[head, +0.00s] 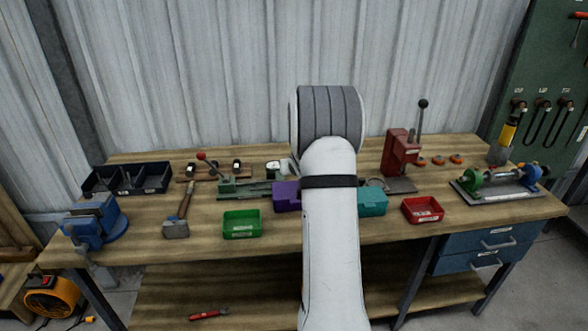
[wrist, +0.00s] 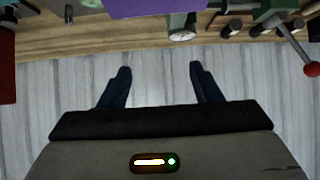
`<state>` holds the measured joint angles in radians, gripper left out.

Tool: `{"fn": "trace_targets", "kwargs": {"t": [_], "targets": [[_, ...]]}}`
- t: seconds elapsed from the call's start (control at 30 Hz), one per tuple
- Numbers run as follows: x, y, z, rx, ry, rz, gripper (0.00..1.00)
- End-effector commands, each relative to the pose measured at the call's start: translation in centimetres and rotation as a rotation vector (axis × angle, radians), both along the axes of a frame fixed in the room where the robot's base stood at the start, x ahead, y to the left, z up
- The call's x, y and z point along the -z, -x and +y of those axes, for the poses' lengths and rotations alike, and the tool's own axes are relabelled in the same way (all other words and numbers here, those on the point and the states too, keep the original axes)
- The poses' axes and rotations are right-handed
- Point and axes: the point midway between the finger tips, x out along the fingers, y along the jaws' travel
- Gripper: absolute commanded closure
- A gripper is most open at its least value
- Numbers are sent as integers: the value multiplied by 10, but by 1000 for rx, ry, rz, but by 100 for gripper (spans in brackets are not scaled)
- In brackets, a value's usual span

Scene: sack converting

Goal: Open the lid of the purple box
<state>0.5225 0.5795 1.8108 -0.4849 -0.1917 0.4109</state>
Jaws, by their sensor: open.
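The purple box (head: 286,196) sits on the workbench near its middle, just left of my arm, which hides its right part. In the wrist view the purple box (wrist: 155,7) shows only partly, cut off at the top edge. I cannot tell its lid's state from these frames. My gripper (wrist: 160,72) is open and empty, its two dark fingers apart over the wall background, not touching the box. In the head view the gripper is hidden behind my arm.
A teal box (head: 372,201) stands right of my arm, and a green bin (head: 241,224) stands front left of the purple box. A green tool with a red-knobbed lever (head: 226,184) is at left. A red press (head: 399,154) and red bin (head: 422,209) are at right.

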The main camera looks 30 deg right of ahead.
Motion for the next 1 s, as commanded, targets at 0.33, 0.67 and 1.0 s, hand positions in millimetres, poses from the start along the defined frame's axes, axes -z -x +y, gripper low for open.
{"fn": "trace_targets", "kwargs": {"t": [0.33, 0.67, 1.0], "targets": [[-33, 39, 16, 0, 2, -1, 42], [-41, 51, 22, -1, 0, 1, 42], [-41, 50, 23, -1, 1, 1, 42]]}}
